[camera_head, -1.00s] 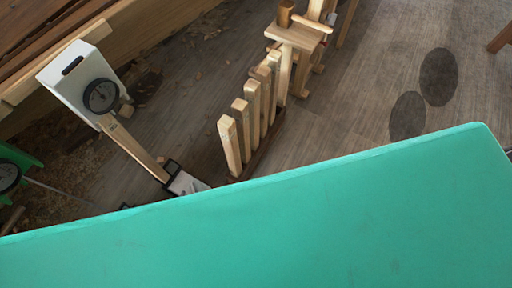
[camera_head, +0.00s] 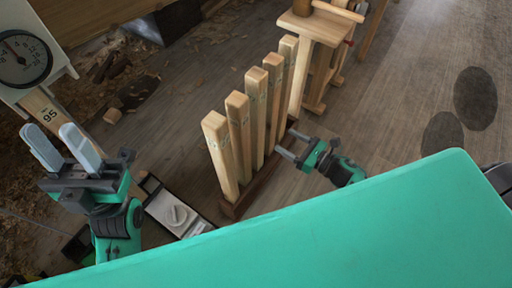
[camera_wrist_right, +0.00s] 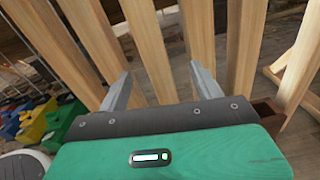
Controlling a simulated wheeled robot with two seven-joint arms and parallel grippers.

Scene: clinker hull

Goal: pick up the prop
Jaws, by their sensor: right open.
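The props look like several pale wooden posts (camera_head: 220,155) standing in a row in a dark wooden rack (camera_head: 232,209); which one is meant I cannot tell. My right gripper (camera_head: 284,141) is open and low on the right side of the row, pointing at the posts. In the right wrist view its fingers (camera_wrist_right: 160,70) are apart, with one post (camera_wrist_right: 151,45) showing between them; the jaws are empty, and I cannot tell whether the tips reach around it. My left gripper (camera_head: 58,140) is open and empty at the left, away from the row.
A wooden stand (camera_head: 318,28) is behind the row. Floor to the right is clear. A green surface (camera_head: 330,230) fills the front.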

